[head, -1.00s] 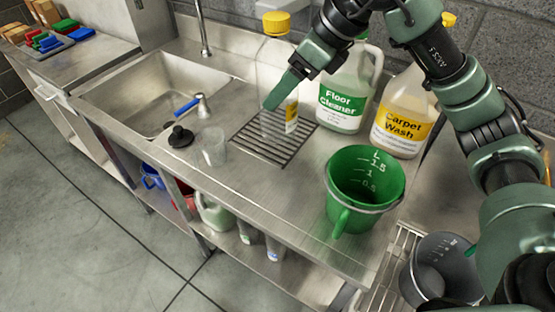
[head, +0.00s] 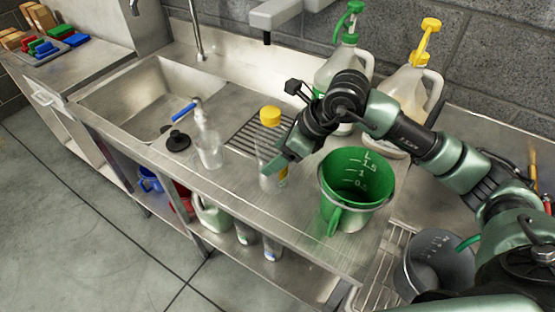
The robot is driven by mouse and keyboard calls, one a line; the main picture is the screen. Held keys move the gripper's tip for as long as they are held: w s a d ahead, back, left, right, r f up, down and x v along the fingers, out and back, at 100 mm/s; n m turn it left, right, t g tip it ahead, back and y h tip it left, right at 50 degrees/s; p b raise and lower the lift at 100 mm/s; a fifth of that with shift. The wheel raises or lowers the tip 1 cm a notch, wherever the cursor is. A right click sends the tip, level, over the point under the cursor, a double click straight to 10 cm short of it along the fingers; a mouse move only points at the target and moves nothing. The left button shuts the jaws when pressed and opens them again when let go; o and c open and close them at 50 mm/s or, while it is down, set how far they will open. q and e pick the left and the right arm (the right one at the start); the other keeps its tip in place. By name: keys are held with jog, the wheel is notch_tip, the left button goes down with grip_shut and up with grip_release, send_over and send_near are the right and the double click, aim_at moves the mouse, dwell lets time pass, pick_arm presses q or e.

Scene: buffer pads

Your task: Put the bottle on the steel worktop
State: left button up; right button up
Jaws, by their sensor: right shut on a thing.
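The bottle (head: 266,148) is clear, with a yellow cap and a yellow label patch. It is upright over the front part of the steel worktop (head: 240,188), between a clear beaker and a green jug. My right gripper (head: 275,160) is shut on the bottle from the right, and its finger hides part of the body. The bottle's base is close to the worktop surface; I cannot tell whether it touches. My left gripper is not in view.
The clear beaker (head: 209,150) stands left of the bottle, and the green jug (head: 350,200) stands close on its right. A drain grille (head: 252,132) lies behind. Large jugs (head: 412,88) stand at the back. The sink (head: 145,98) is at left.

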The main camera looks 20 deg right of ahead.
notch_tip(320, 180, down, 3)
jog(key=shift+r, duration=0.1)
jog(key=o, duration=1.4)
jog(key=b+v, duration=0.1)
jog(key=v, duration=1.1)
jog(key=shift+w+b, duration=0.1)
jog(key=shift+b, duration=0.3)
